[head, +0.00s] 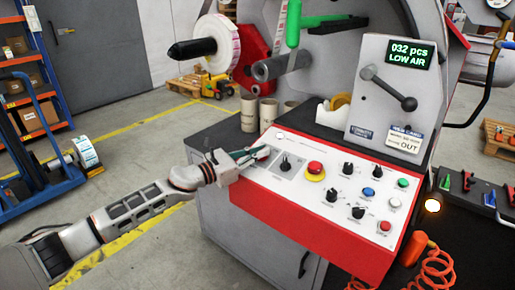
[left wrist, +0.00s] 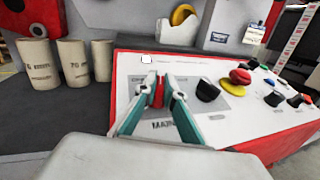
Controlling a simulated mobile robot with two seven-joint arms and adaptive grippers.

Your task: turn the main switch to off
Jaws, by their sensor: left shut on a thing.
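The main switch is a red handle (left wrist: 158,92) on the left end of the white-topped control panel (head: 315,215), with part of a "MAIN" label showing below it in the left wrist view. My left gripper (left wrist: 157,88) has one teal finger on each side of the red handle and is shut on it. In the head view, the left gripper (head: 255,152) reaches in from the left over the panel's left end and hides most of the switch. The switch's exact setting cannot be read. My right gripper is in neither view.
A black knob (head: 285,163) and a red mushroom button (head: 315,169) on a yellow ring sit to the right of the switch. More knobs and buttons lie beyond. Several cardboard cores (head: 249,112) stand behind the panel. The display (head: 407,53) reads "032 pcs LOW AIR".

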